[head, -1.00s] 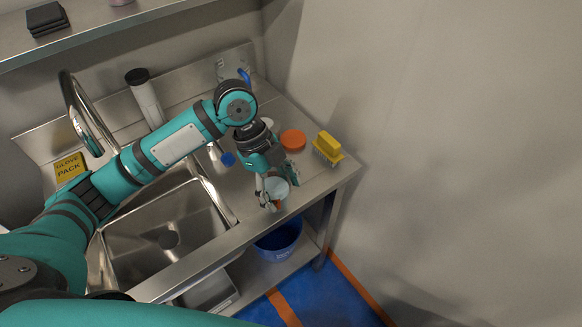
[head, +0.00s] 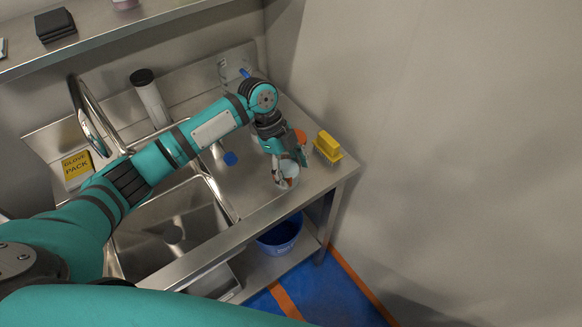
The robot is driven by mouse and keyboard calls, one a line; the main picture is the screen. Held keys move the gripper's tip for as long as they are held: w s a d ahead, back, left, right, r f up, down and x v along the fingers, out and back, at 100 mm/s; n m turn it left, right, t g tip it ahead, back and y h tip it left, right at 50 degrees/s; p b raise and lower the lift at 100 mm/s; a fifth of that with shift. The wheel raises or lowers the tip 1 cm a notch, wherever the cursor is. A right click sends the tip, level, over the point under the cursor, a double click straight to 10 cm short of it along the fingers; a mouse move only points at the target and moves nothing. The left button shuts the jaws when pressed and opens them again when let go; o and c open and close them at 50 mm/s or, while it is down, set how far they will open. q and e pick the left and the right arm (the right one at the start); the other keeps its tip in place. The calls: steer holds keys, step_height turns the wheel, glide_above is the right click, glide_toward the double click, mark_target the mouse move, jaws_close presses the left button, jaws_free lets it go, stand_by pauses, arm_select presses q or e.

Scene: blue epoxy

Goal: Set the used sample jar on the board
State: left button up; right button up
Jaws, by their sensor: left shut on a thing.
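My left gripper (head: 284,163) is shut on a small pale jar (head: 288,182), its fingers pointing down around it. The jar is over the steel draining board (head: 240,193) to the right of the sink, near the board's front edge. I cannot tell whether its base touches the steel. The fingers hide part of the jar. My right gripper is not in view.
A yellow brush (head: 327,146) stands at the board's right end. An orange round item (head: 300,136) is partly hidden behind my gripper. A blue bucket (head: 281,236) stands below.

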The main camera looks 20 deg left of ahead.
arm_select(q)
steer(key=shift+f, duration=0.1)
steer(key=o, duration=1)
steer(key=shift+c, duration=0.2)
steer(key=o, duration=0.4)
steer(key=shift+o, duration=0.2)
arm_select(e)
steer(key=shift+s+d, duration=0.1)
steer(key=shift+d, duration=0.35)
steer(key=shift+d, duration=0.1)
arm_select(q)
steer(key=p+v, duration=0.9)
steer(key=v, duration=0.3)
steer(key=shift+r, duration=0.25)
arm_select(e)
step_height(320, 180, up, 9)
